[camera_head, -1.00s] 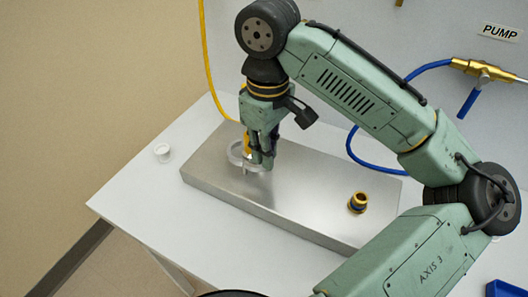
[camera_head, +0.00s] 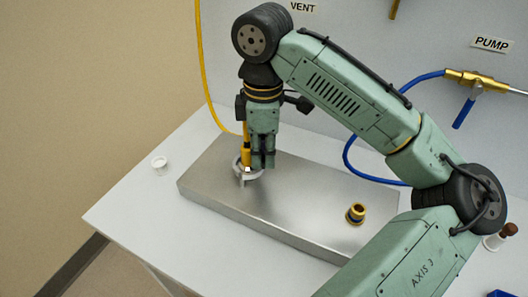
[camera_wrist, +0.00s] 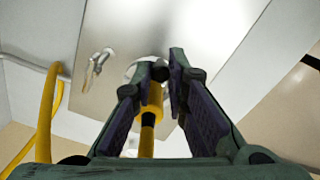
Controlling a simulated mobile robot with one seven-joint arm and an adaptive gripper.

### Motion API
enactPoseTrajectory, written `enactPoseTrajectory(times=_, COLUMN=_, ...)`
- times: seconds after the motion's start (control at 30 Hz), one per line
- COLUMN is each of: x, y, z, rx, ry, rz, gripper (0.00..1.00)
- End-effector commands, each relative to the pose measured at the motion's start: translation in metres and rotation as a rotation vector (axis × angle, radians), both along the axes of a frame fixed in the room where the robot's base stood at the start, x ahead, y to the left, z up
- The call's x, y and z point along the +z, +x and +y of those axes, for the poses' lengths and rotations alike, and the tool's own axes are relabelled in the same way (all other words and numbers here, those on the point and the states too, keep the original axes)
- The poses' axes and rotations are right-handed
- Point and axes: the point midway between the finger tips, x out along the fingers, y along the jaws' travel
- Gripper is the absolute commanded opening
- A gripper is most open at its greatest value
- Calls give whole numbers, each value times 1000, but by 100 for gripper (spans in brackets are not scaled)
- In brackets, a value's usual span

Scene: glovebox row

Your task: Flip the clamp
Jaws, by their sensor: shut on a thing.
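The pale ring-shaped clamp (camera_head: 238,168) is at the left part of the metal block (camera_head: 290,215), around the foot of a yellow hose fitting (camera_head: 246,156). My gripper (camera_head: 263,164) points down at its right side, with its fingertips at the ring. In the wrist view the clamp's pale ring (camera_wrist: 132,69) shows partly behind the fingertips, and a silver piece sticks out to its left. The gripped part is mostly hidden.
A gold and dark fitting (camera_head: 356,213) stands on the block's right part. A small white cup (camera_head: 159,165) is on the table to the left. The yellow hose (camera_head: 203,70) runs close to my gripper's left. A blue hose (camera_head: 348,155) lies behind the block.

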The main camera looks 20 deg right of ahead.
Motion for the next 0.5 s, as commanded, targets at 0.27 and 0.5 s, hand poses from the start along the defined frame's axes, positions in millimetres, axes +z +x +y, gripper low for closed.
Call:
enactPoseTrajectory(times=0.27, x=0, y=1, z=0, rx=9, ry=0, rz=0, gripper=0)
enactPoseTrajectory(times=0.5, x=0, y=1, z=0, rx=8, ry=0, rz=-1, gripper=19)
